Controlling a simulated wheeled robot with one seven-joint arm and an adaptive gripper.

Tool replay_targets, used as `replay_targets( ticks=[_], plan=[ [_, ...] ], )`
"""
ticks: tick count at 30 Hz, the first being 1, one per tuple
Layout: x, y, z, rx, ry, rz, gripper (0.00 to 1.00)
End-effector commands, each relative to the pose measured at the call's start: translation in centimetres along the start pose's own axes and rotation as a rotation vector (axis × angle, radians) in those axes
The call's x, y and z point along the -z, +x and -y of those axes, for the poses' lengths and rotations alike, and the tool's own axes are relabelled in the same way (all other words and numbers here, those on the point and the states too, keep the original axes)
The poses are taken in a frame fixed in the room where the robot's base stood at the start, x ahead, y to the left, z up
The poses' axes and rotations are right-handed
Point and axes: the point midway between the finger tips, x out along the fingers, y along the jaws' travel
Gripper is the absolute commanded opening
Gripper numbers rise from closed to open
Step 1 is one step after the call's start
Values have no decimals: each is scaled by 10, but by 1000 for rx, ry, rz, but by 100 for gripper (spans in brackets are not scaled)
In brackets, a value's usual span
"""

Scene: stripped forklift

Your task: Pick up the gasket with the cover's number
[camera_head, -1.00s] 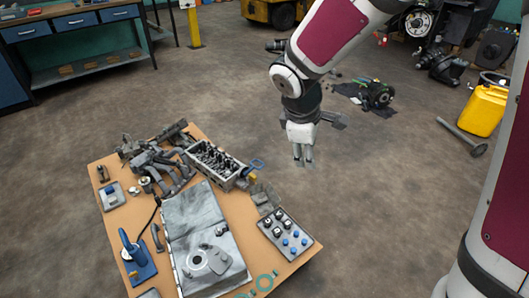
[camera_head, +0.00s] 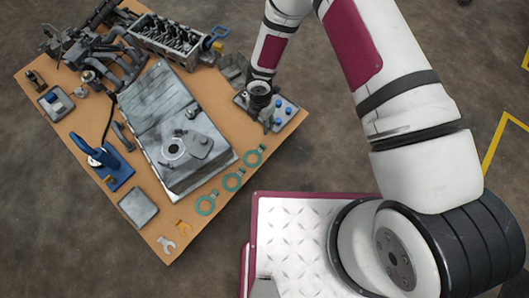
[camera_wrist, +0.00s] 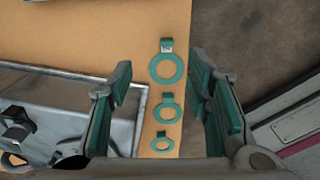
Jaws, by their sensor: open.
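Three teal ring gaskets with tabs lie in a row along the table's near right edge: a near one (camera_head: 206,204), a middle one (camera_head: 233,180) and a far one (camera_head: 254,156). The wrist view shows them as a large top one (camera_wrist: 167,80), a middle one (camera_wrist: 157,112) and a small bottom one (camera_wrist: 153,144). The top tab has a pale mark, too small to read. A grey metal cover (camera_head: 150,105) lies left of them; I can read no number on it. My gripper (camera_head: 271,124) is open and empty above the table's right corner, its fingers (camera_wrist: 161,74) framing the gaskets from above.
A tray with blue knobs (camera_head: 285,112) lies under my gripper. An engine block (camera_head: 165,38) and pipes stand at the back.

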Motion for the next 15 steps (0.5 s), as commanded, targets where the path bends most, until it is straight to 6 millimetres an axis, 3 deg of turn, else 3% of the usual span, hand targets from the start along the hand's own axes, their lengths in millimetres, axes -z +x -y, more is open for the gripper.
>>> replay_targets(
  ticks=[1,4,15],
  plan=[
    [6,13,1,1,-20,-12,45],
    [13,24,2,2,-42,-23,45],
    [15,87,3,2,-46,-24,45]
  ],
)
